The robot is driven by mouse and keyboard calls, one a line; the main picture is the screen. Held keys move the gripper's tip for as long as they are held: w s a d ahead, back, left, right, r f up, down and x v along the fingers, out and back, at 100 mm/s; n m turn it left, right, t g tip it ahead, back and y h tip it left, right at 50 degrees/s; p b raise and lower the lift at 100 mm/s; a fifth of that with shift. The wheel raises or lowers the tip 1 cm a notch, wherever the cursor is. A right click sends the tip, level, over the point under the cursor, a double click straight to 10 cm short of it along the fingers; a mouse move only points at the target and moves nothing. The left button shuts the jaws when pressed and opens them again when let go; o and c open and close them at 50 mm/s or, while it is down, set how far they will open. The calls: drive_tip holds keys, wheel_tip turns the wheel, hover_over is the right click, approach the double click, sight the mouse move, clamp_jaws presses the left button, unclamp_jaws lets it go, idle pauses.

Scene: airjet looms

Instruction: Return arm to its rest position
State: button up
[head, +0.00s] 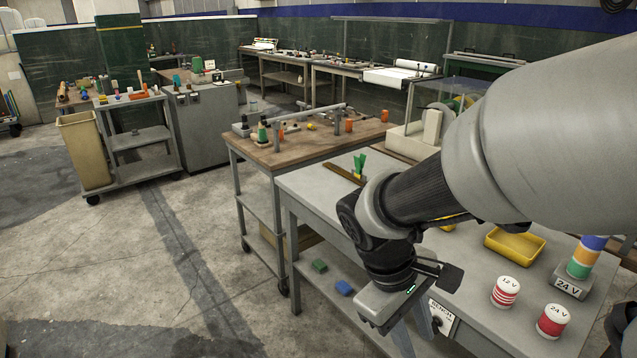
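My arm reaches in from the right edge over the grey bench (305,192) and bends down at a dark wrist. My gripper (390,303) hangs at the end of it, in front of the bench's near edge. A grey housing with a small green light shows there. My arm hides part of the bench top.
On the bench are a yellow tray (514,244), a "12 V" spool (506,292), a "24 V" spool (552,321) and a stacked light (584,258). A green block (319,265) and a blue block (344,288) lie on its lower shelf.

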drive_tip(key=s+r+m+t+y+p, duration=0.1)
drive_tip(key=r+p, duration=0.3)
drive_tip(key=r, duration=0.4)
drive_tip(key=s+a+r+m+t+y+p, duration=0.1)
drive_tip(key=r+m+t+p, duration=0.2)
drive_tip(key=r, duration=0.5)
drive_tip(key=s+r+m+t+y+p, duration=0.1)
drive_tip(key=r+m+t+y+p, duration=0.1)
drive_tip(key=r+p, duration=0.3)
wheel_tip(320, 180, up, 3)
drive_tip(key=shift+s+a+f+m, duration=0.1)
drive_tip(key=shift+s+a+m, duration=0.15)
drive_tip(key=shift+m, duration=0.55)
drive_tip(key=shift+d, duration=0.15)
